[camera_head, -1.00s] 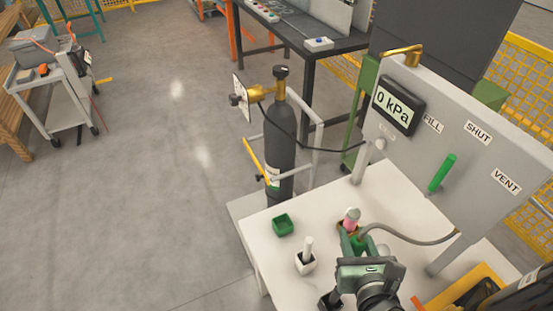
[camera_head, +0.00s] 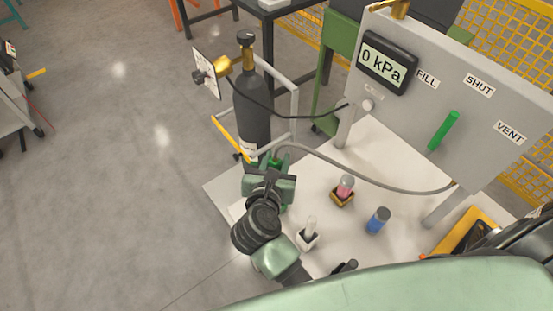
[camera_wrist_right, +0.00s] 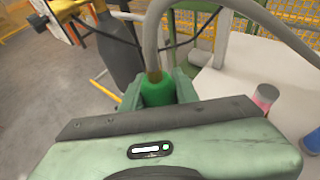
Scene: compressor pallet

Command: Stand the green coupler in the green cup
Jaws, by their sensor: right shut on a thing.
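My right gripper (camera_head: 281,160) is over the left part of the white table, shut on the green coupler (camera_wrist_right: 158,90). In the right wrist view the coupler sits upright between the fingers, with a brass collar and a grey hose leaving its top. In the head view the hose (camera_head: 370,180) runs from the coupler to the grey panel. The green cup cannot be seen now; the gripper and wrist cover part of the table. Whether the coupler touches the cup cannot be told. My left gripper is not in view.
A dark gas cylinder (camera_head: 252,110) stands just behind the gripper. The grey panel (camera_head: 430,85) reads 0 kPa.

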